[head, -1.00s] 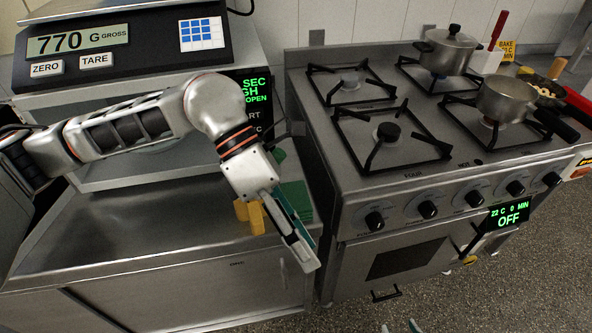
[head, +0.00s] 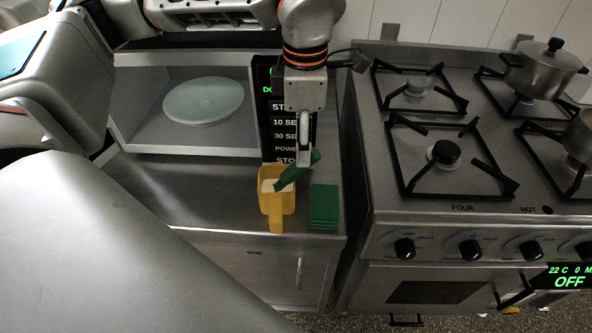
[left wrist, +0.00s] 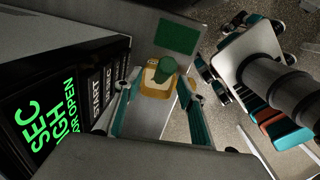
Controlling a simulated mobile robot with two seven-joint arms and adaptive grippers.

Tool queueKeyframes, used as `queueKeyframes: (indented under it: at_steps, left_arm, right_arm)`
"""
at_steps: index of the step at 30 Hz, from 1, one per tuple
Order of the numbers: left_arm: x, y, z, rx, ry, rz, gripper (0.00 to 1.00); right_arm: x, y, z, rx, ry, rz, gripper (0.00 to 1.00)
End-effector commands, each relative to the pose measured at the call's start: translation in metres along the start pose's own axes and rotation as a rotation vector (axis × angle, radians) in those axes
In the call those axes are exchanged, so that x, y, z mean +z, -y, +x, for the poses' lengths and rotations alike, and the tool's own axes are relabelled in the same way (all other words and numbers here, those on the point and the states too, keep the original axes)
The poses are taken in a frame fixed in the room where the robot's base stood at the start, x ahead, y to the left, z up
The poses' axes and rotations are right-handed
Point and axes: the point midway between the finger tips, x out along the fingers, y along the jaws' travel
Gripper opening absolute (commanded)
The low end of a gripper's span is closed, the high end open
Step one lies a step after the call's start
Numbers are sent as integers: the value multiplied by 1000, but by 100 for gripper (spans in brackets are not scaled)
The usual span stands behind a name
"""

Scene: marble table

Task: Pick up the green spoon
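The green spoon (head: 297,173) leans to the right out of a yellow cup (head: 276,205) with pale contents. The cup stands near the front edge of the steel counter. My left gripper (head: 304,158) points down at the spoon's upper end. In the left wrist view, the spoon (left wrist: 167,66) and cup (left wrist: 158,82) lie beyond and between the parted fingers of my left gripper (left wrist: 158,108). Contact with the spoon cannot be told. My right gripper (left wrist: 213,48) seems to show at the right of the left wrist view, fingers apart, away from the counter.
A stack of green pads (head: 324,206) lies right of the cup. An open microwave (head: 180,145) with a round plate (head: 204,101) stands behind. A stove (head: 460,205) with pots is to the right, beyond a narrow gap. The counter left of the cup is clear.

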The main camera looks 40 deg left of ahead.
Motion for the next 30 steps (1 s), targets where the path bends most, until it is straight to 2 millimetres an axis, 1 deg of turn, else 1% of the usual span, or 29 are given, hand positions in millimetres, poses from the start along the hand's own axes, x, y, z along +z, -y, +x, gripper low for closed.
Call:
queueKeyframes:
  at_steps: [1, 6, 11, 12, 15, 22, 23, 24, 26, 27, 30]
  left_arm:
    - [0, 0, 6, -2, -1, 1, 40]
    - [0, 4, 18, -4, -2, 2, 40]
    - [-1, 10, 40, -5, -2, 2, 40]
    - [-1, 9, 47, -5, -2, 1, 40]
    - [0, 9, 57, -3, 0, 2, 40]
    - [0, 8, 59, -1, 2, 1, 40]
    - [0, 8, 59, -1, 2, 1, 37]
    - [0, 8, 59, -1, 2, 1, 27]
    - [0, 8, 59, -1, 1, 1, 11]
    - [0, 8, 59, -1, 1, 1, 1]
    - [0, 8, 59, -1, 1, 1, 0]
  right_arm:
    - [5, 2, -1, -3, 8, 1, 40]
    - [17, 7, -6, -9, 29, 3, 40]
    - [19, 8, -6, -10, 31, 2, 40]
    - [20, 8, -5, -10, 32, 1, 40]
    - [19, 7, -4, -8, 30, -1, 40]
    - [11, 3, -2, -2, 16, -3, 40]
    - [10, 3, -2, -2, 15, -3, 40]
    - [10, 2, -2, -1, 14, -3, 40]
    - [9, 2, -2, -1, 13, -3, 40]
    - [9, 2, -2, 0, 13, -3, 40]
    - [10, 2, -2, 0, 13, -3, 40]
